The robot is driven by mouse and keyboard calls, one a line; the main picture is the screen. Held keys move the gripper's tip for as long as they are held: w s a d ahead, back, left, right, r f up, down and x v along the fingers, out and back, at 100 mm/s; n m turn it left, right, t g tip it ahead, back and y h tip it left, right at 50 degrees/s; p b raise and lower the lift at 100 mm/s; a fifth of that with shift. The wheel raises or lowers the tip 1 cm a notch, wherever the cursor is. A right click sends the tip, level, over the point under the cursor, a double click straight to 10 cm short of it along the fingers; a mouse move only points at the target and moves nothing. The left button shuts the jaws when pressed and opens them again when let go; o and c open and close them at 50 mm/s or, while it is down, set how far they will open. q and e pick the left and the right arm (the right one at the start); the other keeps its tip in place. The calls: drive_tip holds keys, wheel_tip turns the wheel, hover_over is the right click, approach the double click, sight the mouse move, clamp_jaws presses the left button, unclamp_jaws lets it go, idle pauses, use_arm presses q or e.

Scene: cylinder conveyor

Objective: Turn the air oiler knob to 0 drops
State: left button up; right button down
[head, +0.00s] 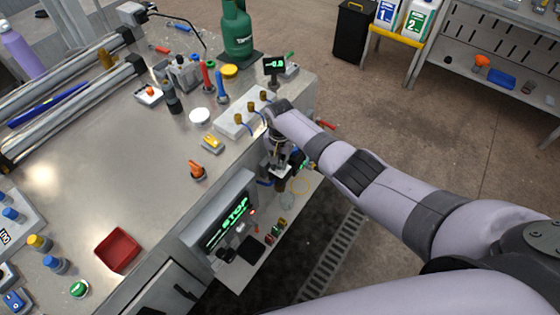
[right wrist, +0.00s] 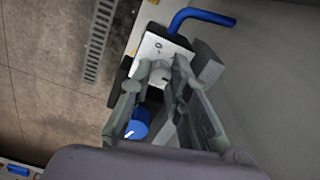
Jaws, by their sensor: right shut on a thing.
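My right gripper (head: 279,160) reaches down at the right edge of the bench, over the air unit mounted there. In the right wrist view its fingers (right wrist: 163,78) are closed around a small pale grey knob, which I take as the air oiler knob (right wrist: 160,74), on a metal block (right wrist: 150,48). The fingers hide part of it, and I cannot read its drop setting. A blue knob with a white mark (right wrist: 137,128) shows between the finger links. My left gripper is not in view.
A blue hose (right wrist: 200,17) leaves the block. A control box with a green STOP display (head: 226,222) stands near the unit. A white block with brass-coloured posts (head: 238,120) and an orange-handled part (head: 197,170) sit on the bench. A floor grate (head: 330,255) lies below.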

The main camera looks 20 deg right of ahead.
drive_tip(key=n, duration=0.6)
drive_tip(key=shift+n, duration=0.3)
drive_tip(key=n, duration=1.2)
drive_tip(key=shift+n+b, duration=0.3)
drive_tip(key=shift+n, duration=0.1)
drive_tip(key=n, duration=0.5)
drive_tip(key=shift+b, duration=0.3)
drive_tip(key=shift+n, duration=0.3)
drive_tip(key=c, duration=1.8)
unclamp_jaws()
wheel_tip(320, 180, up, 12)
